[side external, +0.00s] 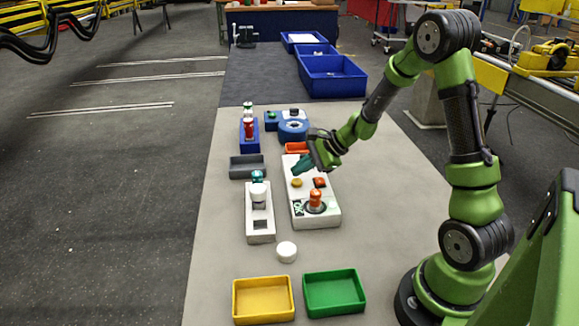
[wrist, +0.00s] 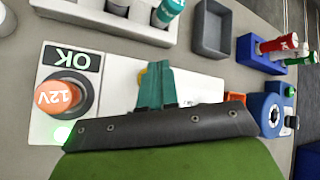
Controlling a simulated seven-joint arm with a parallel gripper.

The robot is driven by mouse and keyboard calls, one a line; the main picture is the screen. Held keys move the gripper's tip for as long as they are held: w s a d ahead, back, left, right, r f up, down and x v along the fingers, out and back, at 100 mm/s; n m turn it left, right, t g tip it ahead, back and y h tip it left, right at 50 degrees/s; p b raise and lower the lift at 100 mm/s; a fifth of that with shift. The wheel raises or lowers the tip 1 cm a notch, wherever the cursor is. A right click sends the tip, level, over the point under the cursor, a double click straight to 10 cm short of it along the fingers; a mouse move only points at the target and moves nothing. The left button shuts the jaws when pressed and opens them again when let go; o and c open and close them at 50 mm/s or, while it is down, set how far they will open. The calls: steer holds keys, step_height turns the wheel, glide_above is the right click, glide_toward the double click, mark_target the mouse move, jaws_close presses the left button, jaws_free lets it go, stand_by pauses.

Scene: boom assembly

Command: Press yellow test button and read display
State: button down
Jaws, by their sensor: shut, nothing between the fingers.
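The white test panel (side external: 301,213) lies on the table. Its yellow button (side external: 297,183) shows just below my fingertips in the side view. The display (wrist: 72,62) is green and reads "OK". An orange cylinder (wrist: 60,96) marked "12V" stands upright in a black ring (side external: 315,208), beside a lit green spot (wrist: 62,132).
A white holder (side external: 260,236) with a white-topped cylinder stands left of the panel. A white round piece (side external: 287,251), a yellow tray (side external: 263,298) and a green tray (side external: 334,293) are in front. A grey tray (side external: 247,167) and a blue round fixture (side external: 293,130) are behind.

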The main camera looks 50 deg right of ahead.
mark_target(304, 191)
steer(key=shift+r, duration=2.5)
steer(key=s+a+r+n+h, duration=0.1)
steer(key=s+a+r+n, duration=0.5)
steer(key=s+a+n, duration=0.1)
steer(key=s+a+r+n+g+h, duration=0.1)
steer(key=s+a+r+n, duration=0.5)
steer(key=s+a+n, duration=0.2)
steer(key=s+n, duration=0.2)
steer(key=s, duration=0.2)
steer(key=shift+n, duration=0.3)
